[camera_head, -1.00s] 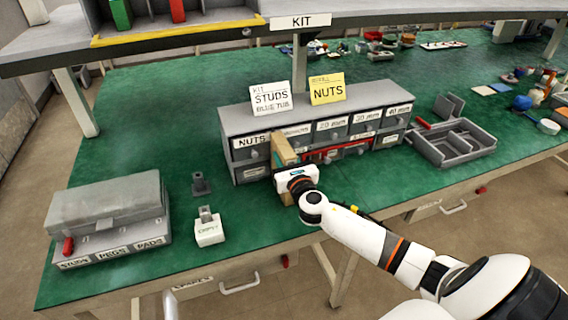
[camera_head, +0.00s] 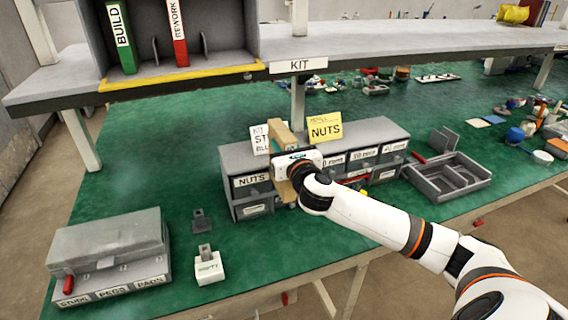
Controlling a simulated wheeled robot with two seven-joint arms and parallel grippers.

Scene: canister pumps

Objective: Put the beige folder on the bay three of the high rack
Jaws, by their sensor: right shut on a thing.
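The beige folder (camera_head: 280,134) is held upright, seen nearly edge-on, in front of the grey drawer unit. My right gripper (camera_head: 289,168) is shut on it and covers its middle. The high rack (camera_head: 232,33) is on the raised shelf at the upper left, above and left of the folder. A green BUILD folder (camera_head: 121,38) and a red REWORK folder (camera_head: 178,33) stand in it, with low dividers between. The room to the right of the red folder looks empty. No bay numbers are readable. My left gripper is not in view.
The shelf's KIT sign (camera_head: 299,66) and post (camera_head: 298,100) are close behind the folder. The drawer unit (camera_head: 235,157) carries a yellow NUTS card (camera_head: 324,127) and a white card (camera_head: 259,138). A grey parts tray (camera_head: 447,177) sits at the right.

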